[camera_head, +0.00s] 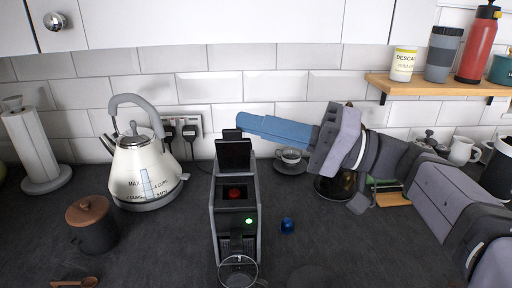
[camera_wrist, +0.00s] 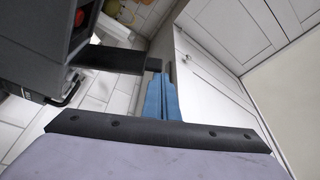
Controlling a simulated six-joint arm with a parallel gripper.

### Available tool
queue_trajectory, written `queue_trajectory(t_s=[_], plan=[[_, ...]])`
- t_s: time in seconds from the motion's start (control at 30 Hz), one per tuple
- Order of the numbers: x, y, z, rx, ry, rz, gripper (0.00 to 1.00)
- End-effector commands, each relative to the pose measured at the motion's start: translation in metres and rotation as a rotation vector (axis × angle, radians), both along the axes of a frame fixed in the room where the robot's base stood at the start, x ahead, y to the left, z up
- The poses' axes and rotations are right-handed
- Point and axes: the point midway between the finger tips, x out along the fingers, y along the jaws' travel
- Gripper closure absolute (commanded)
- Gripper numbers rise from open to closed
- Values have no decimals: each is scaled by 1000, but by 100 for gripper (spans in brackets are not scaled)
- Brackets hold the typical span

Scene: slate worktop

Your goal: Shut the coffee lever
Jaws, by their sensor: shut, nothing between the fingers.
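In the wrist view the lever (camera_wrist: 112,58) juts from the machine (camera_wrist: 35,45) at upper left. My gripper (camera_head: 240,121) has blue fingers, shut and empty. It reaches in from the right, with its tips close by the lever's upper end. In the wrist view the fingertips (camera_wrist: 161,80) lie near that end; I cannot tell whether they touch it.
A glass cup (camera_head: 238,271) sits at the machine's front. A blue capsule (camera_head: 287,225) lies to its right. A kettle (camera_head: 143,168) and a lidded jar (camera_head: 93,225) stand left. A cup on a saucer (camera_head: 290,156) is behind, below my gripper.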

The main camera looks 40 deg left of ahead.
Motion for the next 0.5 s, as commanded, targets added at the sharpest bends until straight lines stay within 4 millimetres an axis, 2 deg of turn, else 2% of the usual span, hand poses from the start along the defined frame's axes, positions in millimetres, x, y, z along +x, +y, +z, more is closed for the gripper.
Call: queue_trajectory(t_s=[0.03,0.5], plan=[[-2,-3,-12,20,-20,0,100],[-23,-23,-30,203,-204,1,100]])
